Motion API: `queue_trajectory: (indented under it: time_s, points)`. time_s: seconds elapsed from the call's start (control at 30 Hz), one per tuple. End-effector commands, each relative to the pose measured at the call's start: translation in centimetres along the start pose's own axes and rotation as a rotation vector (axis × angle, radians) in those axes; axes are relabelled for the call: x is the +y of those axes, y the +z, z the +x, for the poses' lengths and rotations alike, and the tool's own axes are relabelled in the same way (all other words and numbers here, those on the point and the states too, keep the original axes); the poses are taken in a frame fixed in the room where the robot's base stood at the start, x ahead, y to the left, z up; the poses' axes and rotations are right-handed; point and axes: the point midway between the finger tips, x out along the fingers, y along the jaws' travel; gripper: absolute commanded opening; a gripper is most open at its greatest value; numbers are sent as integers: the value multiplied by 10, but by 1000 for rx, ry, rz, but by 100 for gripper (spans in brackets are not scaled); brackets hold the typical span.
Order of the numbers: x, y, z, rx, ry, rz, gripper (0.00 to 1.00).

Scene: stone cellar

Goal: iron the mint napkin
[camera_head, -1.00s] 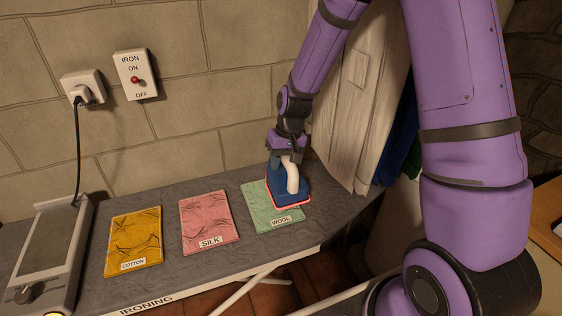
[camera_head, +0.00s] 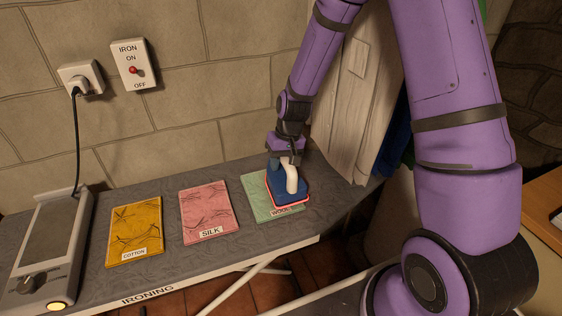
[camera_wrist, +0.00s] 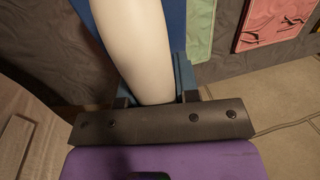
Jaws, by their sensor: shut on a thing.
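The mint napkin (camera_head: 252,187) lies flat on the right part of the ironing board, with a WOOL label at its front edge. A blue iron (camera_head: 279,194) with a white handle (camera_head: 292,179) and a red-edged base is over the napkin's right part and hides it. It partly covers the label. My gripper (camera_head: 287,157) is shut on the handle, which also fills the middle of the wrist view (camera_wrist: 138,48). The visible left strip of the napkin shows no clear creases. The mint napkin also shows in the wrist view (camera_wrist: 201,28).
A creased pink SILK napkin (camera_head: 207,211) and a creased yellow COTTON napkin (camera_head: 135,228) lie to the left on the ironing board (camera_head: 170,275). The iron station (camera_head: 45,245) has a dial and a lit lamp. A wall switch (camera_head: 134,65) and hanging shirt (camera_head: 358,95) are behind.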

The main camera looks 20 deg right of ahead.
Motion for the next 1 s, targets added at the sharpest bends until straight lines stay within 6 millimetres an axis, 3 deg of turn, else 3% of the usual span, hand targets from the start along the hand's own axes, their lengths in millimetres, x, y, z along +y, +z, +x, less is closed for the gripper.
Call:
queue_trajectory:
  time_s: [1.0]
  points:
    - [1, -1, 8, 2, 0, 0, 0]
